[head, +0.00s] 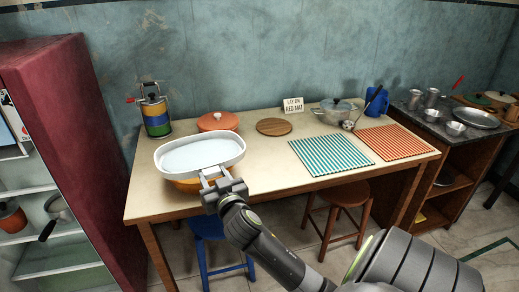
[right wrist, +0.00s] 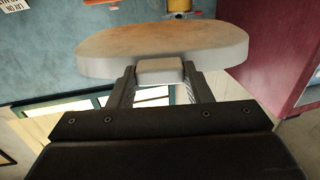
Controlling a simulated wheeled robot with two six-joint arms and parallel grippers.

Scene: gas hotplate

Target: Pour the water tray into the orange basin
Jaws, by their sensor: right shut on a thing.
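The water tray (head: 165,172) is a white oval tray with a pale blue water surface (head: 195,154). It looks roughly level and is held up over the left part of the table. My right gripper (head: 214,181) is shut on the tab at its near side. The tab (right wrist: 160,70) shows between the fingers in the right wrist view, with the tray body (right wrist: 160,45) beyond it. The orange basin (head: 188,187) is below the tray; only a strip of its near side shows, the rest is hidden. My left gripper is not in view.
Behind the tray stand a striped canister (head: 156,117), an orange lidded pot (head: 218,121) and a round wooden board (head: 274,127). A teal mat (head: 331,154) and an orange-red mat (head: 394,142) lie to the right. A red cabinet (head: 75,110) stands close on the left.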

